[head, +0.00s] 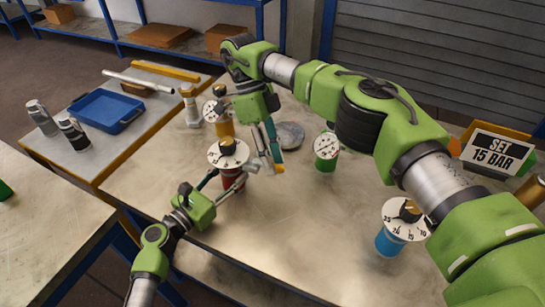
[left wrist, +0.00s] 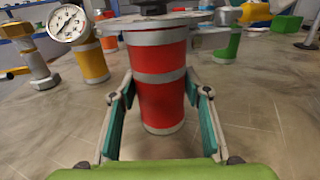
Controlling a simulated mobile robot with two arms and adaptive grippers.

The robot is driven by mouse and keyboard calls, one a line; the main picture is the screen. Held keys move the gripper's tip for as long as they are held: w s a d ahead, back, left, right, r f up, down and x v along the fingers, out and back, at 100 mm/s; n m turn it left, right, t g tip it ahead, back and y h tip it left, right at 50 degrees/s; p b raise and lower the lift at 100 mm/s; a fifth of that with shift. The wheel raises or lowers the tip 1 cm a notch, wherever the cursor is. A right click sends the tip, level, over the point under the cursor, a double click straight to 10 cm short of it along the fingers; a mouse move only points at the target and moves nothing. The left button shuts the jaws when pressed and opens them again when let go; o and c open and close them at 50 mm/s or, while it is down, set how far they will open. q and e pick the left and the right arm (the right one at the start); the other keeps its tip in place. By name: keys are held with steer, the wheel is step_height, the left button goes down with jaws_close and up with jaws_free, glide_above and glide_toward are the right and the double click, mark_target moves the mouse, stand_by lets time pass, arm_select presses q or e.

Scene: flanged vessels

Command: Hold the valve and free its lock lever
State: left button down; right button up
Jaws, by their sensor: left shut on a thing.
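The red valve (head: 233,181) stands upright on the table with a white numbered dial (head: 228,153) and dark knob on top. My left gripper (left wrist: 160,118) has one finger on each side of its red body (left wrist: 158,85) and is shut on it. My right gripper (head: 271,168) hangs fingers down just right of the dial, above the table; how far its fingers are apart is unclear. I cannot make out the lock lever; the dial and fingers crowd that area.
Other dialled vessels stand nearby: orange (head: 218,118), green (head: 326,152) and blue (head: 396,232). A grey disc (head: 290,135) lies behind my right gripper. A "SET 15 BAR" sign (head: 497,149) stands at the right. A blue tray (head: 106,110) is on the left bench. The front table middle is clear.

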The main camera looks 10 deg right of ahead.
steer(key=shift+r, duration=0.1)
step_height(320, 180, up, 10)
stand_by(0.6)
stand_by(1.4)
arm_select(q)
steer(key=c, duration=1.1)
jaws_free()
steer(key=shift+o, duration=0.2)
steer(key=v, duration=1.2)
steer(key=shift+w, duration=0.1)
